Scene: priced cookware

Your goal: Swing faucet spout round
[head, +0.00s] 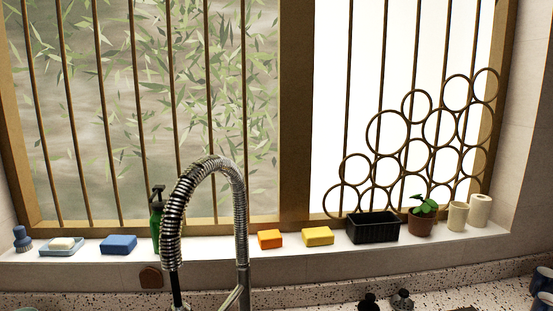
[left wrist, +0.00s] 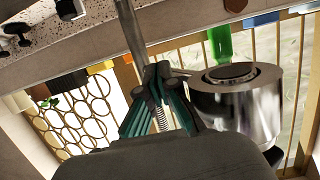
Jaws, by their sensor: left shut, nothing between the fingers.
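The faucet (head: 205,170) is a chrome spring-coil arch in the head view. Its upright is at right and its coiled spout hangs down at left; the lower end is cut off by the frame edge. In the left wrist view, which is upside down, the faucet's upright post (left wrist: 131,28) runs just behind my left gripper (left wrist: 163,75). The gripper's teal fingers are shut and empty, with a piece of coil seen between or behind them. A large shiny metal cylinder (left wrist: 232,108), apparently the spray head, is close beside the fingers; I cannot tell if they touch. My right gripper is not in view.
On the windowsill stand a green bottle (head: 157,215), a blue sponge (head: 118,244), an orange sponge (head: 270,239), a yellow sponge (head: 318,236), a black basket (head: 373,228) and a potted plant (head: 421,226). The barred window (head: 293,110) rises behind them.

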